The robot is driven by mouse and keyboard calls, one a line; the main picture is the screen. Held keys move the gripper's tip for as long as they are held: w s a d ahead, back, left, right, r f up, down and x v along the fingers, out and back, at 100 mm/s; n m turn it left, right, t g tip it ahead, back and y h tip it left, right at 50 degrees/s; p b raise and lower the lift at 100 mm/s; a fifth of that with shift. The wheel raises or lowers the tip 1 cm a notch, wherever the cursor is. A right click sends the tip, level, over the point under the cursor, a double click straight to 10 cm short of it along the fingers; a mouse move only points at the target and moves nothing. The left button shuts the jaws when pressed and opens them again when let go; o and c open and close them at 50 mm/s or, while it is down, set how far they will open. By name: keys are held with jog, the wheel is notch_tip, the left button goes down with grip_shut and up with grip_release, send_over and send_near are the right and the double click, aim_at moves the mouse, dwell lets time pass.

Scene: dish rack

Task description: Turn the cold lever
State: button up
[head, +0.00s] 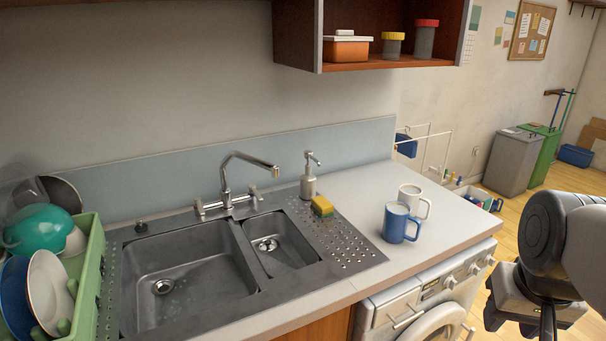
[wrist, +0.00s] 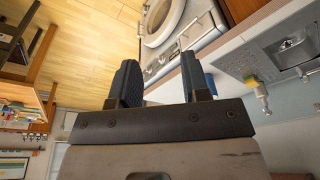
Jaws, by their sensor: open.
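The chrome faucet (head: 232,180) stands behind the two-basin sink, its spout curving up and to the right. It has a left lever (head: 200,207) and a right lever (head: 254,194) at its base. No hot or cold marks can be made out, so I cannot tell from marks which is the cold lever. My gripper (wrist: 158,65) is open with nothing between its fingers in the wrist view. In the head view my arm is at the right edge, beyond the counter and far from the faucet.
A soap dispenser (head: 310,176) and a sponge (head: 322,206) stand right of the faucet. A blue mug (head: 399,223) and a white mug (head: 414,200) stand on the right counter. A green dish rack (head: 89,265) is at left. A shelf (head: 380,62) hangs above.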

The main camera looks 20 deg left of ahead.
jog(key=w+a+r+n+g+y, duration=0.1)
jog(key=w+a+r, duration=0.3)
jog(key=w, duration=0.5)
jog(key=w+a+r+n, duration=0.1)
jog(key=w+a+r, duration=0.1)
jog(key=w+a, duration=0.55)
jog(key=w+a+n+g+y, duration=0.1)
jog(key=w+a, duration=0.6)
jog(key=w, duration=0.2)
jog(key=w+a+n+g, duration=0.1)
jog(key=w+a+n, duration=0.1)
jog(key=w+a, duration=0.55)
jog(key=n+g+y, duration=0.1)
jog(key=n+g, duration=0.2)
jog(key=n, duration=0.1)
send_near(259, 195)
jog(key=f, duration=0.1)
jog(key=shift+s+a+f, duration=0.2)
jog(key=shift+s+a, duration=0.05)
jog(key=shift+s, duration=0.1)
jog(key=shift+f, duration=0.15)
jog(key=shift+x, duration=4.4)
